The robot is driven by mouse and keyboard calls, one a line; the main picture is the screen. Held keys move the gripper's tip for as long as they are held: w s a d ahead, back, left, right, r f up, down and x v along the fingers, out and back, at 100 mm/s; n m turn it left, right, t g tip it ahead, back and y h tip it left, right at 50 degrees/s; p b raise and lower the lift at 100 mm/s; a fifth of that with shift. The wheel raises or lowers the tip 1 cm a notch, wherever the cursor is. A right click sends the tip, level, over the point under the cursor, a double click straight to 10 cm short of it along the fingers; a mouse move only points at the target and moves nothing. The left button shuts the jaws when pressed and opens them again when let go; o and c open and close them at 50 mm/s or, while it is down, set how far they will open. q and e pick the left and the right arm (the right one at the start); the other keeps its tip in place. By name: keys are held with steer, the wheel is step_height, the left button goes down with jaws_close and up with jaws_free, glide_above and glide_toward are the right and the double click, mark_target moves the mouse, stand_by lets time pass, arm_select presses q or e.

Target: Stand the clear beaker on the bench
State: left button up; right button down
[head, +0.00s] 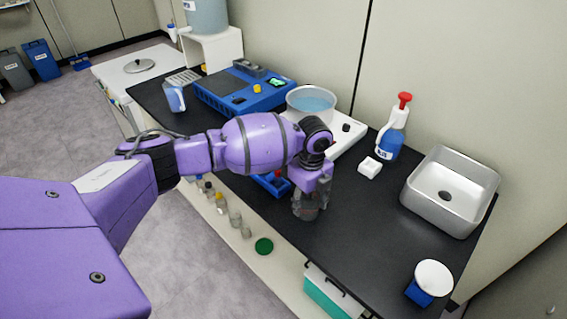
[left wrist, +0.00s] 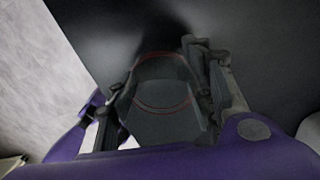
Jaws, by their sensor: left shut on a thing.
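The clear beaker (left wrist: 162,100) is between the fingers of my left gripper in the left wrist view, with thin red rings around its glass. My left gripper (head: 309,207) is shut on it, fingers pointing down, over the front edge area of the black bench (head: 350,215). In the left wrist view the gripper (left wrist: 160,88) has a finger on each side of the glass. The beaker is mostly hidden by the gripper in the head view. I cannot tell whether its base touches the bench. My right gripper is not in view.
A blue tray (head: 270,184) is left of the gripper. The bench right of the gripper is clear.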

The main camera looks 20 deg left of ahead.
arm_select(q)
steer(key=o, duration=1.6)
steer(key=shift+c, duration=0.2)
steer(key=shift+w+r, duration=0.1)
steer(key=shift+r, duration=0.35)
step_height(320, 180, up, 12)
steer(key=shift+f+p, duration=0.2)
steer(key=shift+p, duration=0.1)
steer(key=shift+f, duration=0.15)
